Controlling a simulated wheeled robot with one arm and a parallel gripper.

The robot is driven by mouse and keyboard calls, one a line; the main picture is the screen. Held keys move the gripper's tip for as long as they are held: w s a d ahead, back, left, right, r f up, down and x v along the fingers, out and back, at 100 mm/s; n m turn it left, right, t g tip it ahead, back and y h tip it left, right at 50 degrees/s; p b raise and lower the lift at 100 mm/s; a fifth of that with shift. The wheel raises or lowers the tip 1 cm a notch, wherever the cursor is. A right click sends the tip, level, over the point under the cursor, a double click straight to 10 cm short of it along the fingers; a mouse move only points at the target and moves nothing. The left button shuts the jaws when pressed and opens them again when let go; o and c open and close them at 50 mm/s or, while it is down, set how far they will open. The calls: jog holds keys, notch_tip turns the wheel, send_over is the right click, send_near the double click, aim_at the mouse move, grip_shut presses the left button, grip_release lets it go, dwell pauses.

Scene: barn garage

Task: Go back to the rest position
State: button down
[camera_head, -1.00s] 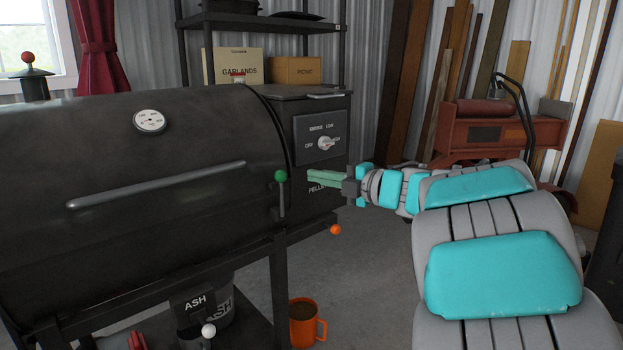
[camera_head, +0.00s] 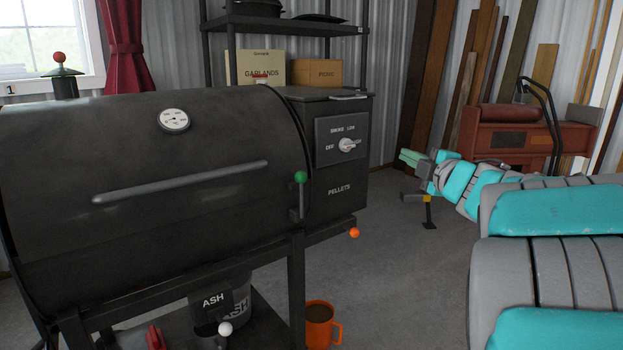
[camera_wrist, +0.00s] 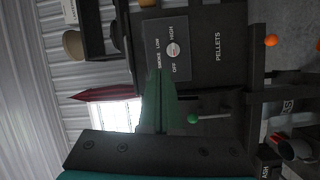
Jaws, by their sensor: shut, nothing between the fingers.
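My gripper (camera_head: 411,157) is on the right in the head view, with its green fingers together and nothing between them. It is in free air to the right of the black pellet grill (camera_head: 160,190), apart from it. In the wrist view the shut green fingers (camera_wrist: 158,82) point toward the grill's control panel (camera_wrist: 171,50). The grill lid is down. The panel's knob (camera_head: 346,145) and the green-knobbed lever (camera_head: 300,178) also show in the head view.
An orange mug (camera_head: 320,326) with dark content stands below the grill's right end. An ash bucket (camera_head: 236,297) is under the grill. A shelf (camera_head: 290,22) with boxes is behind. A red machine (camera_head: 510,138) and boards stand at the back right.

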jog(key=s+d+f+m+g+h, duration=0.3)
jog(key=s+d+f+m+h, duration=0.2)
jog(key=d+f+m+h, duration=0.35)
jog(key=s+d+f+m+g+h, duration=0.1)
jog(key=s+d+f+m+g, duration=0.1)
jog(key=s+f+m+g, duration=0.45)
jog(key=s+a+f+m+g+y, duration=0.1)
jog(key=s+a+f+g, duration=0.2)
jog(key=s, duration=0.8)
jog(key=s+a+f+m+g+y, duration=0.1)
jog(key=s+a+f+g+y, duration=0.1)
jog(key=s+a+f, duration=0.6)
jog(key=s+a+f+m+g+y, duration=0.1)
jog(key=s+a+f+g, duration=0.3)
jog(key=s, duration=1.1)
jog(key=shift+a+f+m+g+y, duration=0.4)
jog(key=shift+a+f, duration=0.3)
jog(key=shift+a, duration=0.55)
